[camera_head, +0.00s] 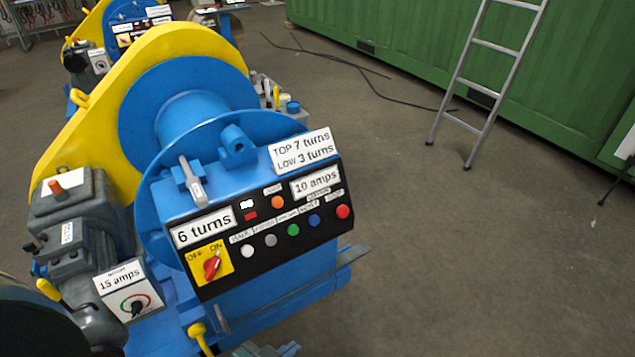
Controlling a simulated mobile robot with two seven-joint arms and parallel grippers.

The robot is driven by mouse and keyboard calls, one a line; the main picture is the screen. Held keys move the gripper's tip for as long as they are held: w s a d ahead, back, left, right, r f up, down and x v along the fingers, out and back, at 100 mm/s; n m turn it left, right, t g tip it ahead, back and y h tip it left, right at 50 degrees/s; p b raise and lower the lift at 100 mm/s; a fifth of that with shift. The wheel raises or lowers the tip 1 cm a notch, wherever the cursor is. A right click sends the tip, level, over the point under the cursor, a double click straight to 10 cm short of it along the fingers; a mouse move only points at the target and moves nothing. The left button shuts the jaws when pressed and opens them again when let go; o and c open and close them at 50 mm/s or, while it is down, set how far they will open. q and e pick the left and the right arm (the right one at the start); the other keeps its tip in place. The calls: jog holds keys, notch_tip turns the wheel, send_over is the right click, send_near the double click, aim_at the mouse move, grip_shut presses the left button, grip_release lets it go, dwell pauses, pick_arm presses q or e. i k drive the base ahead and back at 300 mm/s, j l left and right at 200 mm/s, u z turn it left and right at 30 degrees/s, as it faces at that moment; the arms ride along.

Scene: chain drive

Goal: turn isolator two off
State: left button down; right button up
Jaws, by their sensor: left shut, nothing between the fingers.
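A red rotary switch (212,267) on a yellow plate marked OFF and ON sits at the lower left of the black panel on the nearer blue and yellow winch. Its handle slants up and right, toward ON. A farther winch has a similar small yellow plate (123,41), too small to read. I see no number naming either switch as isolator two. My right gripper is out of view.
The black panel (322,224) also carries coloured buttons and a "6 turns" sign (203,229). A dial box (129,290) reading "15 amps" and a grey motor (73,200) stand left. A ladder (487,85) leans on a green container (400,40).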

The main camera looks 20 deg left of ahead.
aim_at(210, 266)
jog(key=u, duration=1.55)
jog(key=l+u, duration=0.15)
jog(key=u, duration=0.25)
jog(key=l+u, duration=0.2)
jog(key=u, duration=0.2)
jog(key=l+u, duration=0.2)
jog(key=u, duration=0.2)
jog(key=l+u, duration=0.3)
jog(key=l, duration=0.25)
jog(key=k+l+u, duration=0.25)
jog(key=l, duration=0.2)
jog(key=k+l, duration=0.1)
jog(key=l, duration=0.3)
jog(key=k+l+u, duration=0.1)
jog(key=l, duration=0.3)
jog(key=k+l, duration=0.15)
jog(key=l, duration=0.25)
jog(key=k+l, duration=0.1)
jog(key=l, duration=0.25)
jog(key=u, duration=0.05)
